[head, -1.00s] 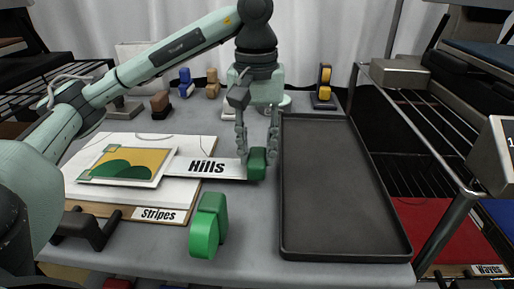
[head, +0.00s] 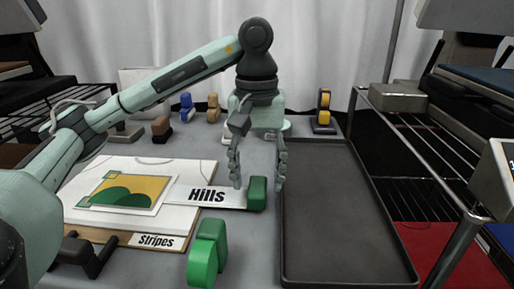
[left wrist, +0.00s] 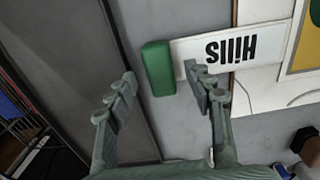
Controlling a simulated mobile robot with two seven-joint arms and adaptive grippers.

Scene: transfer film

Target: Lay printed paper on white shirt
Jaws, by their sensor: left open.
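The printed paper (head: 125,192), with green hills on yellow, lies on the white shirt (head: 100,217) at the left of the table. A white strip reading "Hills" (head: 222,196) runs from the paper to a green block (head: 257,194) at its right end. My left gripper (head: 258,187) is open, with its fingers on either side of the green block and apart from it. In the left wrist view the block (left wrist: 158,68) shows between the spread fingers, with the strip (left wrist: 225,50) beside it. My right gripper is not in view.
A dark tray (head: 345,272) lies to the right of the gripper. Another green block (head: 207,250) stands in front of the strip. A "Stripes" label (head: 160,242) is at the shirt board's front edge. Blue and tan blocks (head: 186,107) stand behind. A metal rack is at the right.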

